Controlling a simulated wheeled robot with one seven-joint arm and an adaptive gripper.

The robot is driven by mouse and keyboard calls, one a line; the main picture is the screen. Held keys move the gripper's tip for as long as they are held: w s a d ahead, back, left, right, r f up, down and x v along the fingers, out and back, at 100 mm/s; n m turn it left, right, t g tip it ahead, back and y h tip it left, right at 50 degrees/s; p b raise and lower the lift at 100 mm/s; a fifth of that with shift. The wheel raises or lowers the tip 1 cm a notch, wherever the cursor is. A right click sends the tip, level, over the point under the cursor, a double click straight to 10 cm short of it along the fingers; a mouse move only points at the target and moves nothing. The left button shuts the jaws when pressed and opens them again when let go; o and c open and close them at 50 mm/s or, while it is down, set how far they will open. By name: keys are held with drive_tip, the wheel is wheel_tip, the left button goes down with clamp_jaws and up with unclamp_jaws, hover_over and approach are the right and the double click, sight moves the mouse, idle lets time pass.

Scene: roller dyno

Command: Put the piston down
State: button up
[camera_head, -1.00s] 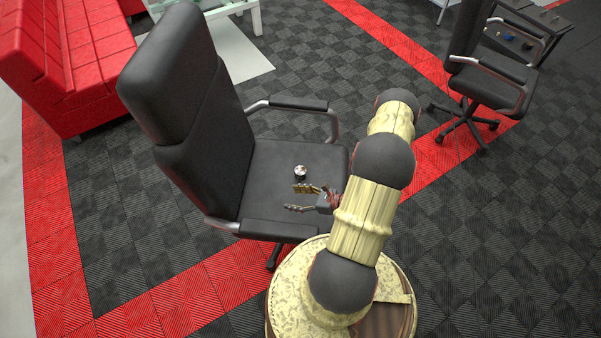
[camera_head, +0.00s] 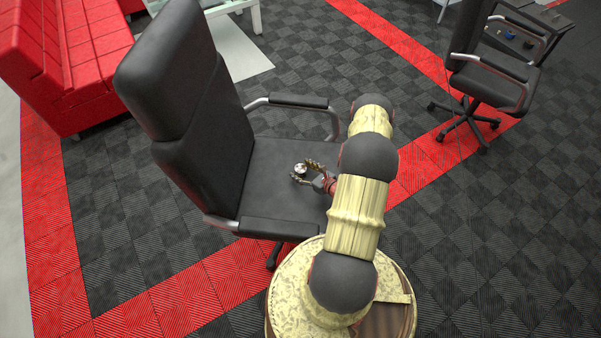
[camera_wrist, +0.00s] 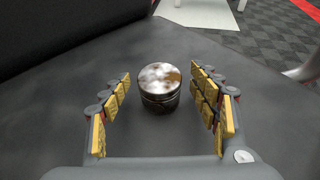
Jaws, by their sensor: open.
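The piston (camera_head: 300,169) is a small shiny metal cylinder standing upright on the seat of a black office chair (camera_head: 284,193). In the wrist view the piston (camera_wrist: 160,88) stands between the tips of my open gripper (camera_wrist: 162,95), with a visible gap on both sides. In the head view my gripper (camera_head: 304,172) reaches in from the right, low over the seat, with its fingers around the piston. The piston's lower far side is hidden.
The chair's tall backrest (camera_head: 185,100) rises to the left, and armrests (camera_head: 298,101) flank the seat. A second black chair (camera_head: 485,75) is at the upper right. A red sofa (camera_head: 65,60) is at the upper left. The seat around the piston is clear.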

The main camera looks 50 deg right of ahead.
sight(302, 169)
drive_tip(key=shift+w+f, duration=0.25)
drive_tip(key=shift+w, duration=0.2)
drive_tip(key=shift+c, duration=0.4)
drive_tip(key=c, duration=1.4)
drive_tip(key=shift+r, duration=0.2)
drive_tip(key=shift+c, duration=0.2)
drive_tip(key=shift+r, duration=0.2)
drive_tip(key=r, duration=0.2)
drive_tip(key=r+p, duration=0.1)
drive_tip(key=shift+s+r+p, duration=0.3)
drive_tip(key=shift+s+r, duration=0.1)
drive_tip(key=s+a+r+p, duration=0.3)
drive_tip(key=s+r, duration=0.5)
drive_tip(key=s, duration=0.4)
drive_tip(key=shift+s+a+r, duration=0.2)
drive_tip(key=shift+a+r, duration=0.05)
drive_tip(key=shift+a, duration=0.6)
